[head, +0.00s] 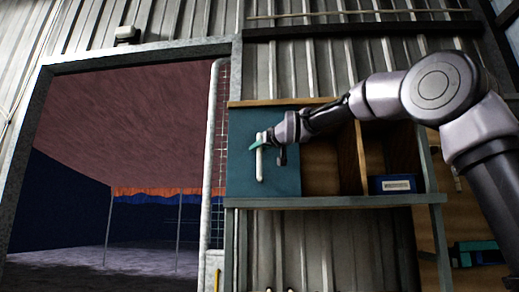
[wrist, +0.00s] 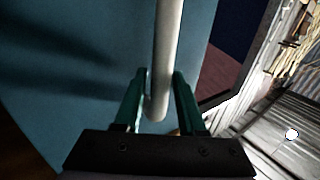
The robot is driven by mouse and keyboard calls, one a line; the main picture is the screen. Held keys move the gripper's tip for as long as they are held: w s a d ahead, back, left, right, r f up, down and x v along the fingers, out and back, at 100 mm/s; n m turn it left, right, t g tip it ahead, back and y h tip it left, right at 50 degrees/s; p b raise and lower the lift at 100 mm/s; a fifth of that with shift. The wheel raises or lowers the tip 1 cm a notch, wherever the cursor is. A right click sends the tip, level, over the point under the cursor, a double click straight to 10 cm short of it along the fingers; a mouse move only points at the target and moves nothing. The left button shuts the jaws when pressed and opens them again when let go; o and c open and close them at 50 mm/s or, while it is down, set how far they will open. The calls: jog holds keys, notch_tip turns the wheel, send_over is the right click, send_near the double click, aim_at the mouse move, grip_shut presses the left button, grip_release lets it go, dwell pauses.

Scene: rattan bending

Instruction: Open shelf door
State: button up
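The shelf door (head: 240,150) is a flat teal panel covering the left part of the wall shelf in the head view. It looks flush with the shelf front. Its white vertical bar handle (head: 260,163) is near the panel's middle. My gripper (head: 264,138) is at the upper part of this handle. In the wrist view, the teal door (wrist: 75,70) fills the left side. There, the two green fingers of my gripper (wrist: 160,78) stand on both sides of the white handle (wrist: 168,45), close against it.
Right of the door are open wooden compartments, with a blue labelled bin (head: 397,185) in the right one. A grey ledge (head: 330,202) runs beneath. A large doorway (head: 130,160) opens at the left, and a white post (head: 212,150) stands between it and the shelf.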

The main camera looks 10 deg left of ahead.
grip_shut()
jog(key=shift+f, duration=0.1)
dwell(1.3)
